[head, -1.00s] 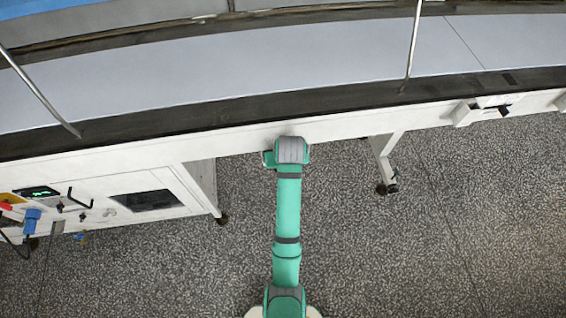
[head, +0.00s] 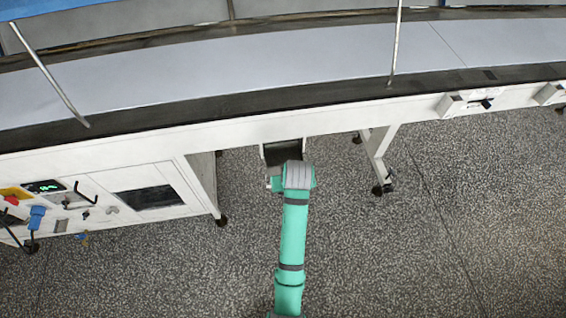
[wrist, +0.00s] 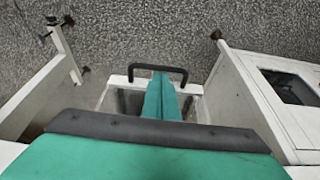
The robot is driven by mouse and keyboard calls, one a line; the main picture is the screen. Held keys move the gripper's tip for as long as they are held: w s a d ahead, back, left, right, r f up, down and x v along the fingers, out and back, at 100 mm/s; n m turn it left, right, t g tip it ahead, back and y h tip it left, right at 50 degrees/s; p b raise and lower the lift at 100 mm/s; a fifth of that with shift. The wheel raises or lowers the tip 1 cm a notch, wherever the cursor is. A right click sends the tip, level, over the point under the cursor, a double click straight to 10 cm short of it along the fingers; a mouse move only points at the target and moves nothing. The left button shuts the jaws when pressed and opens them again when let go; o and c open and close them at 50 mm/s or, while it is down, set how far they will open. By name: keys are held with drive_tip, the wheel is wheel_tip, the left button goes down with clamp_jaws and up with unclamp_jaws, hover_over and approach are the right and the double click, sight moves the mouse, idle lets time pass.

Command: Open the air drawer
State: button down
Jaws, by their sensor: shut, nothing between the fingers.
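The air drawer (head: 264,151) juts out from under the conveyor's front edge in the head view, its dark inside partly showing. In the wrist view, its pale rim (wrist: 116,82) and black bar handle (wrist: 184,72) show, with the open inside between the rim and the machine. My gripper (wrist: 161,80) is shut and empty. Its green fingers reach over the drawer, with the tips at the handle, by the inner side of the bar. I cannot tell whether they touch it. In the head view, my wrist hides the fingers and the handle.
The white conveyor frame (head: 230,138) runs across the head view. A control cabinet (head: 110,200) stands left of the drawer, and a wheeled leg (head: 377,158) stands to its right. The speckled floor (head: 420,240) in front is clear.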

drive_tip(key=v, duration=0.7)
drive_tip(key=shift+a+r, duration=0.2)
drive_tip(key=shift+a, duration=0.05)
drive_tip(key=shift+w, duration=0.15)
drive_tip(key=s+a+f+m+t, duration=0.1)
drive_tip(key=s+f+t, duration=0.25)
drive_tip(key=s, duration=0.25)
drive_tip(key=s+f+t, duration=0.2)
drive_tip(key=s+f, duration=0.3)
drive_tip(key=s, duration=0.2)
drive_tip(key=s+a+r+t, duration=0.1)
drive_tip(key=s+r+t, duration=0.5)
drive_tip(key=s+r, duration=0.8)
drive_tip(key=s, duration=0.4)
drive_tip(key=shift+r+m+h, duration=0.2)
drive_tip(key=shift+m+h, duration=0.1)
drive_tip(key=shift+m, duration=0.1)
